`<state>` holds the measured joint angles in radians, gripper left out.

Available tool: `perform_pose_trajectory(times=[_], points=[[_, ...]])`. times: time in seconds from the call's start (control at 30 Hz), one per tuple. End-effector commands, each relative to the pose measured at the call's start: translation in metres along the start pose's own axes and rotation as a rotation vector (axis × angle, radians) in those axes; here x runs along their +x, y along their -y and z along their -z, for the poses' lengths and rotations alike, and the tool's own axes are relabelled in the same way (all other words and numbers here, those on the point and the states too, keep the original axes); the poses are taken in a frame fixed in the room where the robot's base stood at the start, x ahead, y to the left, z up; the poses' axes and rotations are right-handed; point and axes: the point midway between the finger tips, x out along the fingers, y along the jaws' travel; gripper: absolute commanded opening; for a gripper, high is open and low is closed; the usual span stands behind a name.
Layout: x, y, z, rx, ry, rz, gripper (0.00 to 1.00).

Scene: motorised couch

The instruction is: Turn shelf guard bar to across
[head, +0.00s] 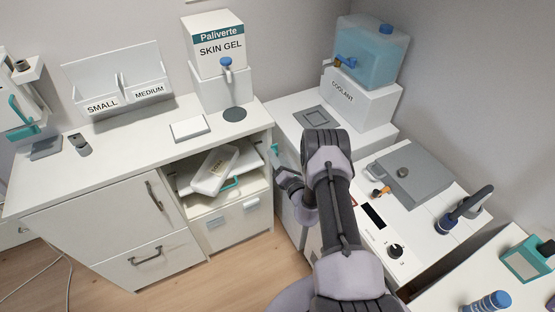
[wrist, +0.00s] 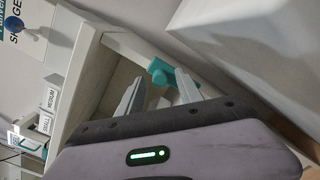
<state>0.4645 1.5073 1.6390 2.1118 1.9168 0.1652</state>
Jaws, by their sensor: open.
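The shelf guard bar (wrist: 160,70) shows as a teal piece at the side post of the open shelf in the wrist view. A small teal part of it (head: 275,149) shows at the shelf's right edge in the head view. My gripper (wrist: 159,78) is open, with its two fingertips on either side of the teal piece in the picture. I cannot tell whether they touch it. In the head view my gripper (head: 277,170) is at the right end of the shelf opening, and my arm hides part of that area. The bar's full length is not clear.
The open shelf holds a tilted white box (head: 214,172) and another teal item (head: 230,183). A skin gel dispenser (head: 220,65) stands on the counter above. A coolant tank (head: 370,52) stands behind my arm on the right. The floor before the cabinet is clear.

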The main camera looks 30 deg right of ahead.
Motion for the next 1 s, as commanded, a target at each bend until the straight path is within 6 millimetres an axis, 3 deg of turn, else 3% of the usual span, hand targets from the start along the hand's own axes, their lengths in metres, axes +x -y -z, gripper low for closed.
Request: perform_pose_trajectory(times=[0.17, 0.3, 0.4, 1.0], points=[[-0.0001, -0.0002, -0.0003, 0.000, 0.000, 0.000, 0.43], [-0.0003, -0.0002, -0.0003, -0.001, 0.000, 0.000, 0.15], [-0.0004, -0.0002, -0.0003, -0.001, 0.000, 0.000, 0.00], [-0.0006, 0.0001, -0.0003, -0.001, 0.000, 0.000, 0.00]])
